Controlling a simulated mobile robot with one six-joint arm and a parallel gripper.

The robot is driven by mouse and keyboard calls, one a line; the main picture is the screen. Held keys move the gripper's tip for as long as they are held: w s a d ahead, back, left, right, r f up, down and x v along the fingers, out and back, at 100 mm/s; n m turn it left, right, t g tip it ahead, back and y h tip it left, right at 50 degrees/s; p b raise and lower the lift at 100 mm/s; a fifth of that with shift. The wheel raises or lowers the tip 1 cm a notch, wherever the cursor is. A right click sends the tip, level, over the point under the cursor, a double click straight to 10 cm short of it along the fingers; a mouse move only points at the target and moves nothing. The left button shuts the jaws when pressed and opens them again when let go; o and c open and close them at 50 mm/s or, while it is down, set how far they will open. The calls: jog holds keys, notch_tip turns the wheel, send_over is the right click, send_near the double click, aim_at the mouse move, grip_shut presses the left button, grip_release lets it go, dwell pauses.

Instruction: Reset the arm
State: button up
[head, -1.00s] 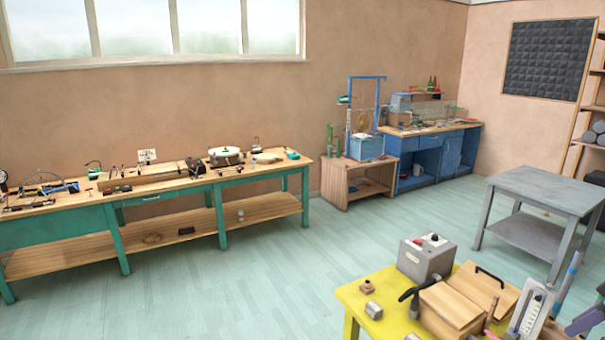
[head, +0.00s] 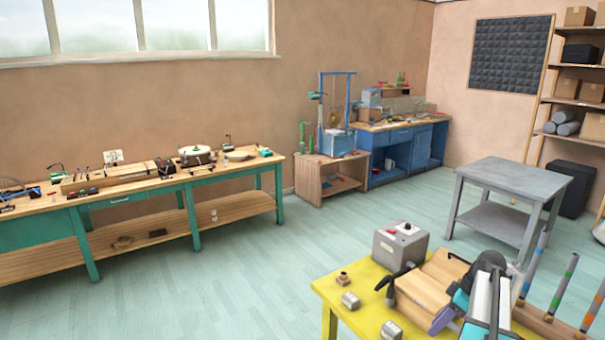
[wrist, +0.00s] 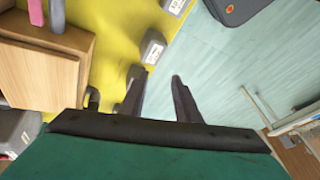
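My gripper (wrist: 156,76) points away from the wrist camera, its two dark fingers apart with nothing between them. It is above the edge of the yellow table (wrist: 110,22), with bare floor beyond its right finger. A small grey metal block (wrist: 153,47) on the table is just past the left finger; I cannot tell the height between them. In the head view, links of my arm reach over the right part of the yellow table (head: 328,290).
On the yellow table are a grey box (head: 400,244), a wooden box (head: 425,287) and small metal blocks (head: 350,300). Upright rods with coloured bands (head: 563,283) stand at right. A grey table (head: 510,175) and green workbench (head: 120,200) stand farther off. The floor between is clear.

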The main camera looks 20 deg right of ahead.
jog(key=w+a+f+n+g+b, duration=0.1)
jog(key=a+f+n+g+b, duration=0.2)
jog(key=a+f, duration=1.9)
jog(key=s+a+f+g+b, duration=0.1)
jog(key=s+a+f+g, duration=0.1)
jog(key=s+a+f, duration=0.45)
jog(key=s+a+f+g+b, duration=0.15)
jog(key=a+f, duration=0.25)
jog(key=a, duration=0.5)
jog(key=s+a+f+m+h, duration=0.2)
jog(key=s+f+m, duration=0.3)
jog(key=s, duration=0.3)
jog(key=s+a+f+m+g+h+b, duration=0.1)
jog(key=s+a+f+m+h, duration=0.1)
jog(key=s+f+m, duration=0.3)
jog(key=shift+s+a+f+h, duration=0.3)
jog(key=shift+s+f, duration=0.6)
jog(key=shift+s, duration=0.9)
